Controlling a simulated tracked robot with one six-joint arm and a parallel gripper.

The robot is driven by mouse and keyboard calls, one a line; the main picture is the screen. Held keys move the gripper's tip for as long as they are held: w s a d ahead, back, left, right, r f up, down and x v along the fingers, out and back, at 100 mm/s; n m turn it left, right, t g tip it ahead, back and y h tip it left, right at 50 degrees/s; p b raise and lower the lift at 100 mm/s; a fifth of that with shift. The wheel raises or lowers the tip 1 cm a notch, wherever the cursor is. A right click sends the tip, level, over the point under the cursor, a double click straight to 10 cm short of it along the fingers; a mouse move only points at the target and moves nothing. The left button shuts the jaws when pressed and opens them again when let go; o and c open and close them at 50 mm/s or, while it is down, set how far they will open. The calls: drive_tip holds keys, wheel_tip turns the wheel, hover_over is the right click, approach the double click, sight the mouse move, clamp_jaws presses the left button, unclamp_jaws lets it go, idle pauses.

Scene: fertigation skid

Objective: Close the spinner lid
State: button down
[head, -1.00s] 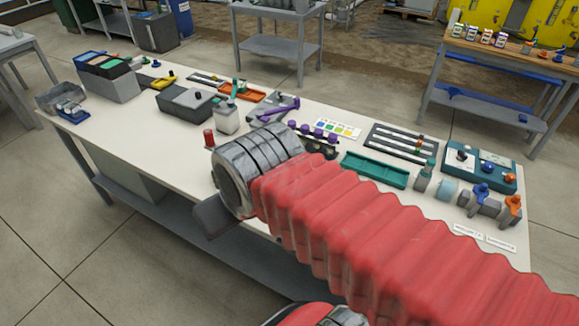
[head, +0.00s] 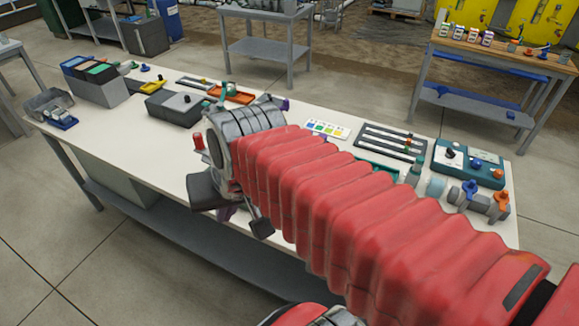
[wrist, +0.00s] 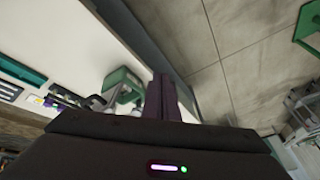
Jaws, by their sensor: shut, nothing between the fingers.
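No part is clearly readable as the spinner lid. A small pale box with green parts (wrist: 128,88) is in the middle of the wrist view, just left of my fingers; it may be the spinner, and its lid angle is unclear. In the head view my wrist covers most of that area, and only a bit of green shows above it. My gripper (wrist: 165,90) is shut and empty, with dark purple fingers beside the bench's edge. In the head view the fingers are mostly hidden below my wrist.
A dark grey box with a black knob (head: 175,107) stands left of my wrist, near a red cylinder (head: 199,141). A teal control box (head: 468,164) and blue and orange valves lie at the right. The bench's front left (head: 140,160) is bare.

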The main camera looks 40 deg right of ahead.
drive_tip(key=d+f+m+t+y, duration=0.1)
drive_tip(key=d+f+m, duration=0.1)
drive_tip(key=d+m, duration=1.1)
drive_tip(key=s+d+f+m+t+y, duration=0.1)
drive_tip(key=d+f+m, duration=0.1)
drive_tip(key=d+m, duration=1.2)
drive_tip(key=shift+s+d+f+t+y, duration=0.15)
drive_tip(key=shift+s+d+t+y, duration=0.15)
drive_tip(key=shift+d+t, duration=0.15)
drive_tip(key=shift+w+f, duration=0.1)
drive_tip(key=w+a+f, duration=0.3)
drive_tip(key=w+f, duration=0.2)
drive_tip(key=w, duration=0.4)
drive_tip(key=shift+w+a+f, duration=0.15)
drive_tip(key=shift+a+f, duration=0.15)
drive_tip(key=shift+f, duration=0.05)
